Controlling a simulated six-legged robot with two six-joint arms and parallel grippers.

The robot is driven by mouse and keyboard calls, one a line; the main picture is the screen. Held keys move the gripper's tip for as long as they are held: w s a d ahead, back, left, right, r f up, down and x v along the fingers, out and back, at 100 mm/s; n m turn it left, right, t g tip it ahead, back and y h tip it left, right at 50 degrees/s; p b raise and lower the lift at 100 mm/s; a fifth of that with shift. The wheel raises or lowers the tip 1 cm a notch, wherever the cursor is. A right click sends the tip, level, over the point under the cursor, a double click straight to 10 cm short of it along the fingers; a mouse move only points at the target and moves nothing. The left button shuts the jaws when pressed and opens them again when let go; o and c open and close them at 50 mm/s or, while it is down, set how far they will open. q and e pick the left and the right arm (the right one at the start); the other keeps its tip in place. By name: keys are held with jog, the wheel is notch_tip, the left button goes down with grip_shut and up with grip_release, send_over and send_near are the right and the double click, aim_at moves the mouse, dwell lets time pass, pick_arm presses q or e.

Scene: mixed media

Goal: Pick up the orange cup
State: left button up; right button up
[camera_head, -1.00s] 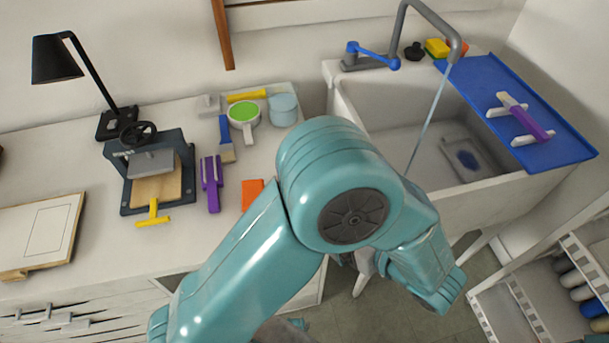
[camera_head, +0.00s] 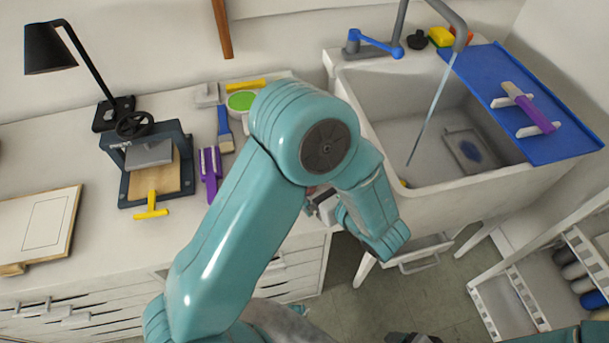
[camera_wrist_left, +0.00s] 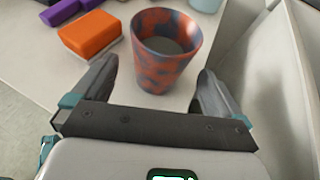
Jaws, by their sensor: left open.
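The orange cup (camera_wrist_left: 165,55), mottled with blue-grey, stands upright on the white counter in the left wrist view. My left gripper (camera_wrist_left: 157,72) is open, with one finger on each side of the cup's lower part. The cup is not held, and whether a finger touches it I cannot tell. In the head view my left arm covers most of that spot, so the cup is not clearly seen there. A dark piece at the bottom edge of the head view may be my right gripper (camera_head: 410,338), cut off by the frame.
An orange block (camera_wrist_left: 90,34) and purple pieces (camera_wrist_left: 62,12) lie left of the cup. A light blue container (camera_wrist_left: 207,4) is behind it. The sink (camera_head: 440,190) is to the right. A press (camera_head: 150,165) and lamp (camera_head: 52,50) stand left on the counter.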

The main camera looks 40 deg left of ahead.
pick_arm(q)
jog(key=x, duration=0.4)
jog(key=shift+d+f, duration=0.1)
jog(key=shift+f, duration=0.1)
jog(key=c, duration=1.1)
jog(key=shift+c, duration=0.2)
notch_tip(320, 180, up, 20)
jog(key=p, duration=0.3)
